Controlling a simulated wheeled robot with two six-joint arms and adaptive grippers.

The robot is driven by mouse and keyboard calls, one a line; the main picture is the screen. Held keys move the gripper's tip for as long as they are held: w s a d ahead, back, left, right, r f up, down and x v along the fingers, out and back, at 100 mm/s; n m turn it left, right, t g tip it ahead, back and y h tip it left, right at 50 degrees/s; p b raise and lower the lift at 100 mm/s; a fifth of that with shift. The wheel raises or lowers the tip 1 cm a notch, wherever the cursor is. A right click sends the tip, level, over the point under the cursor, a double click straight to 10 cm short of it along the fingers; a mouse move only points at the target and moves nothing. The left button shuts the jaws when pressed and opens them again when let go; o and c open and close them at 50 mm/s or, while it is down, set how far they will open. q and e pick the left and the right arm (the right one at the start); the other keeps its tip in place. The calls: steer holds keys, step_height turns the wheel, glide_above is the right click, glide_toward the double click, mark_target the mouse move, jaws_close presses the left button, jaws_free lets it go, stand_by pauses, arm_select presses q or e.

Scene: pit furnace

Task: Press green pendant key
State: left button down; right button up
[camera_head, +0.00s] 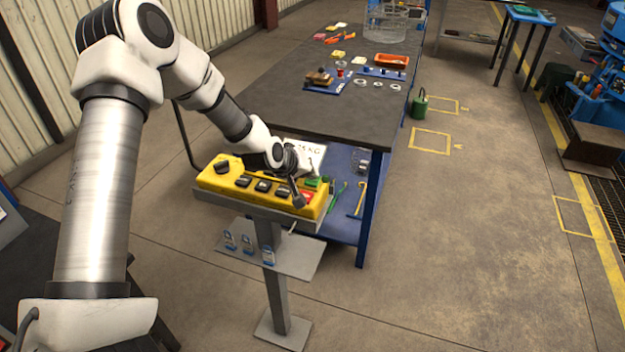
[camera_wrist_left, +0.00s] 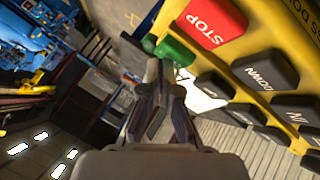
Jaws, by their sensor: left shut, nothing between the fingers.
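The yellow pendant (camera_head: 232,184) lies on top of a grey stand in the head view. Its green key (camera_head: 313,183) is at the right end, beside the red STOP key (camera_head: 306,195). In the wrist view the green key (camera_wrist_left: 176,51) lies left of the red STOP key (camera_wrist_left: 212,20). My left gripper (camera_head: 298,199) is shut and empty, over the pendant's right end. In the wrist view the left fingertips (camera_wrist_left: 165,68) overlap the near edge of the green key; I cannot tell whether they touch it. My right gripper is not in view.
Black keys (camera_wrist_left: 266,70) sit beside STOP. A dark workbench (camera_head: 330,100) with small parts and a red tray (camera_head: 391,61) stands behind the pendant. A small shelf (camera_head: 300,262) juts from the stand. Open floor lies to the right.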

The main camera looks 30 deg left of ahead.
mark_target(310, 180)
arm_select(q)
steer(key=shift+f, duration=0.2)
stand_by(0.3)
steer(key=shift+r+p, duration=0.6)
steer(key=shift+r, duration=0.3)
step_height(310, 180, up, 5)
steer(key=p, duration=0.4)
steer(key=shift+r, duration=0.1)
